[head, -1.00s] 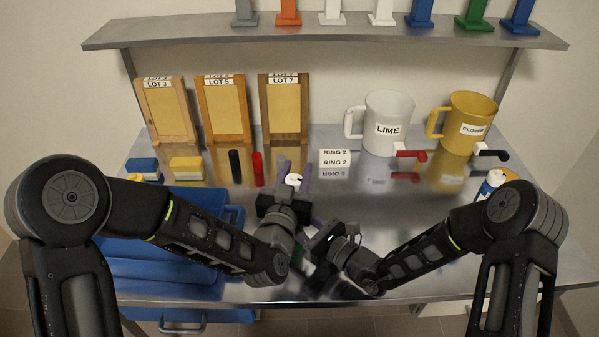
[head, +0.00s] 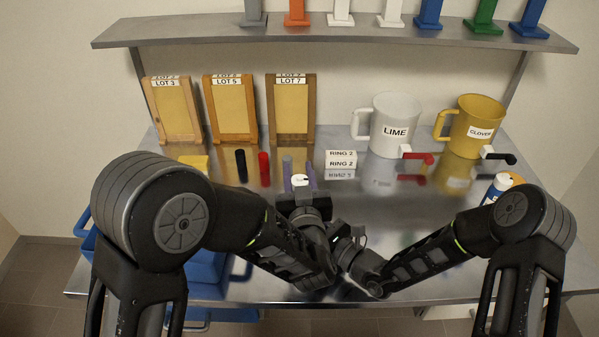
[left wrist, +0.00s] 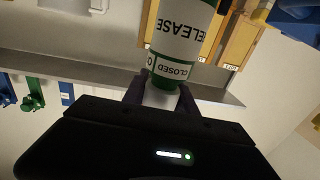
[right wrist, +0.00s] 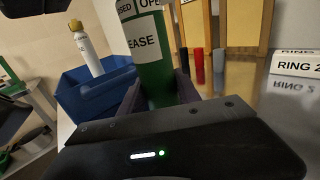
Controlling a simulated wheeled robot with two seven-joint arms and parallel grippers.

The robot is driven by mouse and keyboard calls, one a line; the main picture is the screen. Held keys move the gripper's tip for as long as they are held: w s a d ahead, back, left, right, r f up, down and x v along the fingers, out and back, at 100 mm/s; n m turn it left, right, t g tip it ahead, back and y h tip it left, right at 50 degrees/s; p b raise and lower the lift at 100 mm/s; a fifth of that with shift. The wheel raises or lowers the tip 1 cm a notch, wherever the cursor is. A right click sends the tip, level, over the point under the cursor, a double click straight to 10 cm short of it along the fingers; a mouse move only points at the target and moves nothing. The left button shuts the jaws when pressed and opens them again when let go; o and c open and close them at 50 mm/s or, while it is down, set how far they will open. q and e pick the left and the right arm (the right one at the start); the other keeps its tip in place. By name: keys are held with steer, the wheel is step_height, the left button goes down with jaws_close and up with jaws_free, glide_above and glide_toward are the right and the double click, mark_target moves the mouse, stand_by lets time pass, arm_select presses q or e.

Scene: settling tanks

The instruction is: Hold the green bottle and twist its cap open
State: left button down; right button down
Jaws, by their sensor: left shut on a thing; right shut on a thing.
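The green bottle (right wrist: 155,65) stands between my two grippers in the right wrist view, with a white label reading EASE and a band with OPEN on it. It also shows in the left wrist view (left wrist: 178,40), where RELEASE and CLOSED are readable upside down. Its white cap (head: 300,180) shows from above in the head view. My left gripper (left wrist: 162,97) is shut on the cap, a finger on each side. My right gripper (right wrist: 155,98) is shut around the bottle's body, lower down. In the head view my wrists hide most of the bottle.
Black (head: 241,166) and red (head: 264,168) cylinders stand close behind the bottle, with a RING 2 block (head: 341,159) to its right. A LIME mug (head: 388,128) and yellow mug (head: 470,125) stand further back. A blue bin (head: 205,262) is at left.

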steer(key=shift+s+a, duration=0.1)
arm_select(q)
steer(key=c, duration=1)
jaws_free()
steer(key=shift+o, duration=0.2)
steer(key=shift+s+d, duration=0.15)
steer(key=shift+s, duration=0.65)
steer(key=s, duration=1)
steer(key=shift+s+d, duration=0.15)
steer(key=shift+d, duration=0.3)
arm_select(e)
steer(key=c, duration=0.8)
jaws_free()
